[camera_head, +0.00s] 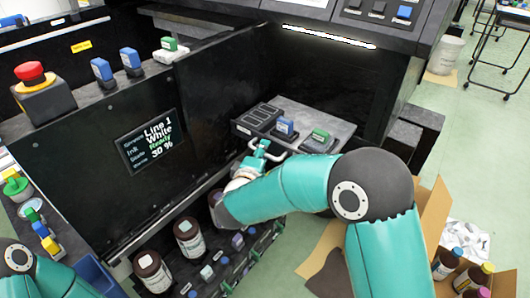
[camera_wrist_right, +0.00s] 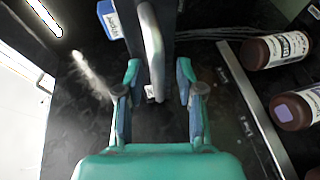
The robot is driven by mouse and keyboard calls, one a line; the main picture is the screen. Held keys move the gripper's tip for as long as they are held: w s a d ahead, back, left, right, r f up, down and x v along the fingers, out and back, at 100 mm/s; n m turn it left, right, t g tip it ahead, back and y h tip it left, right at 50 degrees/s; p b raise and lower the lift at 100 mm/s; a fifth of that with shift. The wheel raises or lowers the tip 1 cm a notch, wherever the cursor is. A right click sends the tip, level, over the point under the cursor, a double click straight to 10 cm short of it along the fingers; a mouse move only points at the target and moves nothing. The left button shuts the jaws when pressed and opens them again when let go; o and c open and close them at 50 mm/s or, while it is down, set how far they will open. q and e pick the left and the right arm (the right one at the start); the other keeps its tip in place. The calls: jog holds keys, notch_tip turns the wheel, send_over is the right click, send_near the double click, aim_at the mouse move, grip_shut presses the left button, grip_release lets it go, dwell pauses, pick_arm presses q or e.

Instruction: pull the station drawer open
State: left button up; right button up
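Much of the drawer front is hidden by my right arm. My left gripper is out of view.
Below is a rack with brown bottles (camera_head: 189,236). A black panel with a screen (camera_head: 150,140) is left. An open cardboard box (camera_head: 433,215) with bottles sits on the floor at right.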

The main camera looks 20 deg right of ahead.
jog(key=v, duration=1.1)
jog(key=shift+s, duration=0.25)
jog(key=shift+a, duration=0.15)
jog(key=s+d+f+g, duration=0.2)
jog(key=d+f+g, duration=0.1)
jog(key=f, duration=0.4)
jog(key=s+d+f+g, duration=0.2)
jog(key=s+f+g, duration=0.1)
jog(key=f, duration=0.3)
jog(key=s+a+f+m+g+y, duration=0.1)
jog(key=s+f+m+g+y, duration=0.2)
jog(key=s+f+g+y, duration=0.45)
jog(key=s+a+f+m+g+y, duration=0.2)
jog(key=s+f+g, duration=0.2)
jog(key=s+f, duration=0.75)
notch_tip(320, 180, down, 4)
jog(key=w+d+m+t+y, duration=0.15)
jog(key=m+t, duration=0.25)
jog(key=m, duration=0.4)
notch_tip(320, 180, up, 29)
jog(key=p, duration=2.8)
jog(key=shift+f+y, duration=0.15)
jog(key=shift+y, duration=0.15)
